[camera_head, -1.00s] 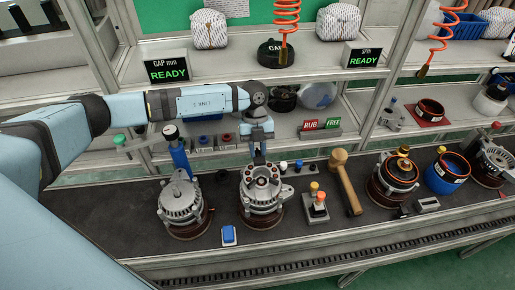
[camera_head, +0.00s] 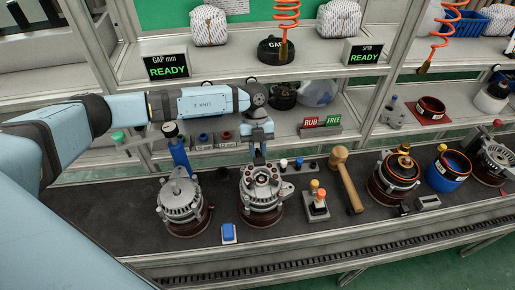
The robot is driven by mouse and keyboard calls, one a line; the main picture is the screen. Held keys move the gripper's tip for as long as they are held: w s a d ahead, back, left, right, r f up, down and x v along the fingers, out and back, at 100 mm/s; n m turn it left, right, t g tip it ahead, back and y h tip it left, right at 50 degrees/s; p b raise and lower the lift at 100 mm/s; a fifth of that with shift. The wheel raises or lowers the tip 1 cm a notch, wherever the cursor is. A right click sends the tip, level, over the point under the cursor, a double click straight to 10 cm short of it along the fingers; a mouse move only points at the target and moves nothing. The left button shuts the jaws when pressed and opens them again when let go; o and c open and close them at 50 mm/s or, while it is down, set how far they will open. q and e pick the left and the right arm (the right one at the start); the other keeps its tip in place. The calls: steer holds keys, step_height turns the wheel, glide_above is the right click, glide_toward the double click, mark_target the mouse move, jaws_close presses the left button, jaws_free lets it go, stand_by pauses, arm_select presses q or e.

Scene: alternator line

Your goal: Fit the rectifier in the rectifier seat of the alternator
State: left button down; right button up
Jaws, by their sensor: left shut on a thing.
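The alternator (camera_head: 262,205) stands upright on the dark bench mat, its open top facing up. My left gripper (camera_head: 258,160) points down over that top, with its fingertips at the upper rim. It is shut on a small part at the top of the alternator, which I take to be the rectifier (camera_head: 262,174); the fingers partly cover it. I cannot tell whether the part is down in its seat or just above it. The rectifier seat is hidden under the part and the fingers. My right gripper is not in view.
Another alternator housing (camera_head: 183,205) stands to the left. A blue block (camera_head: 229,233) lies in front. A button box (camera_head: 317,206) and a wooden mallet (camera_head: 346,180) are close on the right. More alternator assemblies (camera_head: 394,178) stand further right. The front left mat is clear.

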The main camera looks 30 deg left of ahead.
arm_select(q)
steer(key=shift+f+b, duration=0.35)
steer(key=shift+f, duration=0.3)
steer(key=c, duration=0.9)
jaws_free()
